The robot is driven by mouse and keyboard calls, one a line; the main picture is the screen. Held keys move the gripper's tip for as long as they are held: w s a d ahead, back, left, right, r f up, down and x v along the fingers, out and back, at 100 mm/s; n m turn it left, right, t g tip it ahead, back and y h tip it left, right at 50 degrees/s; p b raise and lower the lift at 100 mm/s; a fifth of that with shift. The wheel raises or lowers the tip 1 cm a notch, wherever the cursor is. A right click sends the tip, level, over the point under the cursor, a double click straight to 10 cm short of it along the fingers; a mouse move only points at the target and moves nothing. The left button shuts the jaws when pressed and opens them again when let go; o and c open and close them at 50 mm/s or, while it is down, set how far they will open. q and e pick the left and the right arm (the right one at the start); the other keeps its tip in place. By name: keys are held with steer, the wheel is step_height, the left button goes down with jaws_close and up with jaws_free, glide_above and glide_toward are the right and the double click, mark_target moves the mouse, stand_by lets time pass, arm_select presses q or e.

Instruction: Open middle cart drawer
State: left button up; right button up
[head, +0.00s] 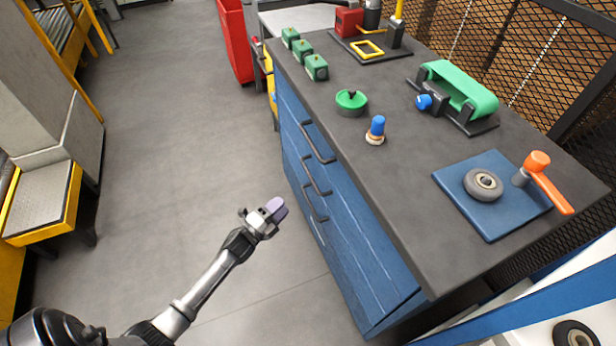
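The blue cart (405,268) has a dark top and a front with three dark bar handles, one above another. The middle handle (317,176) sits between the top handle (318,142) and the bottom handle (314,204). The drawer fronts look flush with the cart. My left gripper (277,209), with pale lavender fingertips, is left of the cart front, apart from the handles in the picture. Its fingers overlap in this view, so its opening is unclear. My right gripper is not in view.
On the cart top are green blocks (302,47), a green round part (351,102), a blue-capped part (376,130), a green belt unit (460,90) and a blue plate (485,217) with a wheel. A red bin (235,40) stands behind. The floor left of the cart is clear.

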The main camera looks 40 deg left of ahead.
mark_target(310, 177)
arm_select(q)
steer(key=shift+m, duration=0.4)
steer(key=w+r+b, duration=0.1)
steer(key=w, duration=0.3)
steer(key=w+b, duration=0.2)
steer(key=w, duration=0.3)
steer(key=w+d+r+b, duration=0.1)
steer(key=w, duration=0.3)
steer(key=shift+w+d+r+b, duration=0.1)
steer(key=shift+w+r+b, duration=0.15)
steer(key=shift+r+b, duration=0.1)
steer(key=shift+c, duration=0.2)
steer(key=c, duration=0.5)
jaws_close()
